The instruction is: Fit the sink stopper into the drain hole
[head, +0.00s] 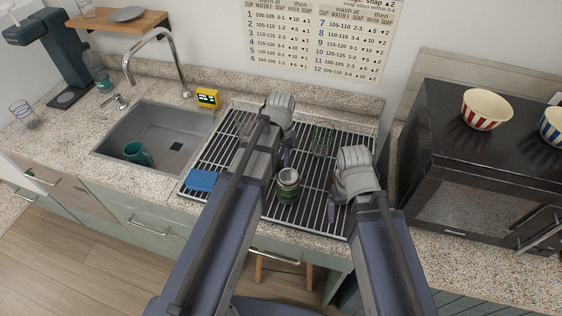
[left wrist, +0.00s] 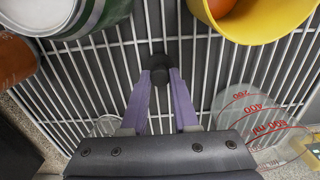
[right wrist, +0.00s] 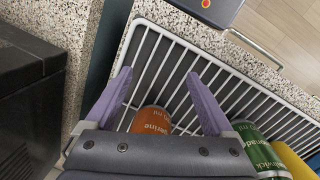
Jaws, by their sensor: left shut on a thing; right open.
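The sink stopper (left wrist: 160,66) is a small dark round piece between the fingertips of my left gripper (left wrist: 160,78), which is shut on it just over the wire drying rack. In the head view my left gripper (head: 285,158) is over the middle of the rack, and my arm hides the stopper. The grey sink basin (head: 124,118) is left of the rack.
A teal mug (head: 137,153) lies in the sink. The rack (head: 212,150) holds a green can (head: 288,185), a blue cloth (head: 201,180), a yellow cup (left wrist: 250,25) and a clear measuring cup (left wrist: 262,125). A faucet (head: 165,60) arches behind the sink. A black oven (head: 450,130) stands right.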

